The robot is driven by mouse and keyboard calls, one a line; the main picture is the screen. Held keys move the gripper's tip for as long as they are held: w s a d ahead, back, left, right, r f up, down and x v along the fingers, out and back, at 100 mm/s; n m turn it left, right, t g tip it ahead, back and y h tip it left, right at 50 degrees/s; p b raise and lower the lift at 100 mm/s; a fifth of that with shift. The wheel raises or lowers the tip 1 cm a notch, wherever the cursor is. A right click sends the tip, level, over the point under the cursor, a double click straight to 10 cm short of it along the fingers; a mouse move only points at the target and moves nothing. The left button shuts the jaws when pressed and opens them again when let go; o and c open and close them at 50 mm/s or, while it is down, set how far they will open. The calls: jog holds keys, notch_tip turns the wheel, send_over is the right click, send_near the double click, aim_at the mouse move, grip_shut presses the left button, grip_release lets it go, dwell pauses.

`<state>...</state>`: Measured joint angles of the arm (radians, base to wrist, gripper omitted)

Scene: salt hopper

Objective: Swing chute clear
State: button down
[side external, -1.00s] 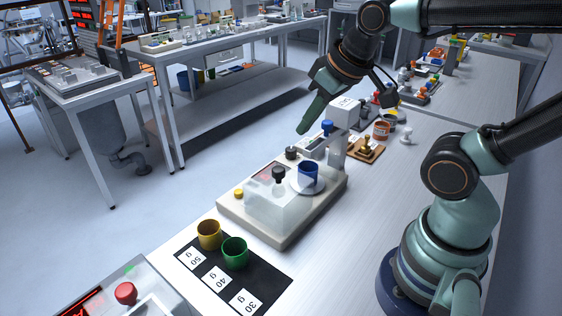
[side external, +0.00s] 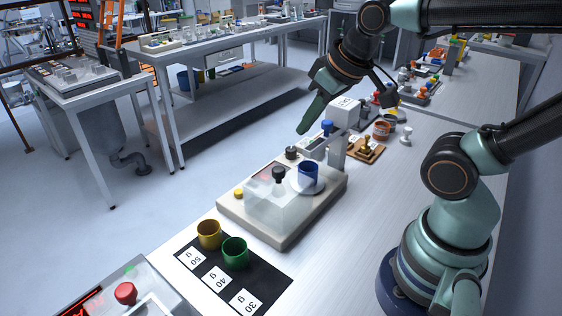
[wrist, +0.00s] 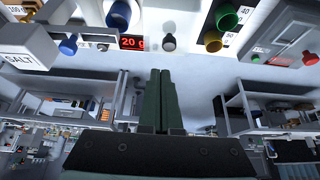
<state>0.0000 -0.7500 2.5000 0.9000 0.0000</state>
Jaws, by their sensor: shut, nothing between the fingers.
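My gripper (side external: 302,130) is shut and empty, its green fingers pointing down in the air near the hopper's chute. The fingers also show shut in the wrist view (wrist: 160,72). The white salt hopper (side external: 343,113) stands behind the scale; its side reads SALT in the wrist view (wrist: 28,50). A pale chute (side external: 312,146) with a blue knob (side external: 327,126) is beside it. The knob is left of my fingers in the wrist view (wrist: 68,46). A blue cup (side external: 308,173) stands on the scale's pan. I cannot tell whether the chute's end is over the cup.
The scale (side external: 258,232) has a clear cover with a black knob (side external: 278,173), and its display (wrist: 132,43) reads 20 g. Yellow (side external: 209,235) and green (side external: 235,253) cups stand on a black mat. A wooden stand (side external: 364,150) is behind.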

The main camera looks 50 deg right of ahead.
jog(key=c, duration=0.9)
grip_release()
jog(key=shift+w+d+r, duration=0.1)
jog(key=o, duration=0.4)
jog(key=w+d+r+m+g, duration=0.1)
jog(key=d+m, duration=0.2)
jog(key=w+d+r+m+g, duration=0.1)
jog(key=d+m, duration=0.2)
jog(key=w+d+r+m+g, duration=0.1)
jog(key=w+d+m, duration=0.1)
jog(key=d+m, duration=0.1)
jog(key=shift+r+m+h, duration=0.3)
jog(key=shift+m, duration=0.2)
jog(key=shift+c, duration=0.2)
jog(key=m+g, duration=0.3)
jog(key=m, duration=0.5)
send_over(327, 122)
notch_tip(327, 122, down, 11)
jog(key=shift+d+f, duration=0.15)
jog(key=shift+f, duration=0.05)
grip_shut()
jog(key=shift+r, duration=0.1)
